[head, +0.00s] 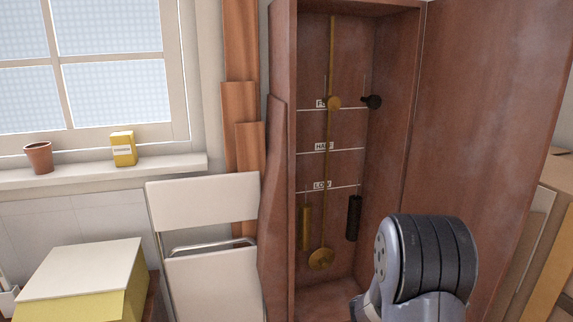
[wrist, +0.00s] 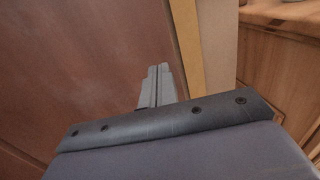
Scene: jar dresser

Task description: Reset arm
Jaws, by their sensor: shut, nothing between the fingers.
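My gripper (wrist: 157,88) shows in the wrist view with its two fingers together and nothing between them. It points toward a reddish-brown wooden panel, with pale boards to its right. In the head view my arm is at the lower right, in front of the open wooden clock case (head: 396,165). The gripper's fingers do not show in the head view.
Inside the case hang a brass pendulum (head: 321,259), a brass weight (head: 306,226) and a black weight (head: 354,218). A white folding chair (head: 205,205) stands to the left. A yellow box (head: 123,148) and a pot (head: 38,157) sit on the windowsill.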

